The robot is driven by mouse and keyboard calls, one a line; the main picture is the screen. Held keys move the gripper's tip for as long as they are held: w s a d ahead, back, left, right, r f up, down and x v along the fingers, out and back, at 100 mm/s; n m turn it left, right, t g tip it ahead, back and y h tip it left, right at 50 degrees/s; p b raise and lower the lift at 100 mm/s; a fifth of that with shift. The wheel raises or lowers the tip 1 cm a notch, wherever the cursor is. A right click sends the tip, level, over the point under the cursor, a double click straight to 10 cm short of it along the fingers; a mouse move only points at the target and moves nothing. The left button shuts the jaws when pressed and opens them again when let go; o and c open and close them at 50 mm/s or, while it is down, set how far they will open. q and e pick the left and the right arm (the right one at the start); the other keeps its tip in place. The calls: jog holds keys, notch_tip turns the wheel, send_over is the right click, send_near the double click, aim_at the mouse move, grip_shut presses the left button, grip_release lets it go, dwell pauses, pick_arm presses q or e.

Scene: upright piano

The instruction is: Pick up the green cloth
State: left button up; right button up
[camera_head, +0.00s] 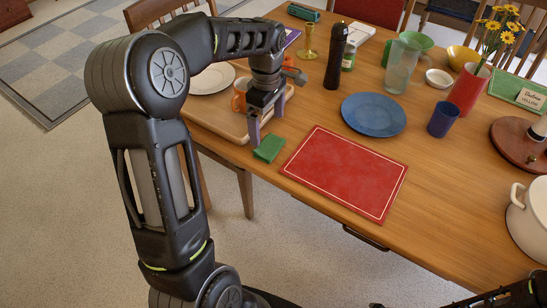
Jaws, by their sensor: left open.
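The green cloth (268,149) is a small folded piece near the front left edge of the wooden table, between the tray and the red placemat. My left gripper (266,130) points down just above and behind the cloth, with its fingers spread and nothing between them. I cannot tell whether a fingertip touches the cloth. My right gripper is out of view; only a dark part of my right arm shows at the bottom right corner.
A wooden tray (213,119) with an orange mug (240,97) is beside the gripper. The red placemat (345,173) is right of the cloth. A blue plate (373,115), dark pepper mill (335,60) and clear pitcher (399,72) stand farther back.

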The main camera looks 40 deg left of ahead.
aim_at(269, 143)
pick_arm(q)
jog(key=shift+w+a+f, duration=0.1)
jog(key=shift+a, duration=0.1)
jog(key=shift+d+f, duration=0.1)
jog(key=shift+f, duration=1.15)
jog(key=shift+w+d+f, duration=0.1)
jog(key=shift+w+f, duration=0.05)
jog(key=shift+f, duration=2.5)
jog(key=c, duration=1.1)
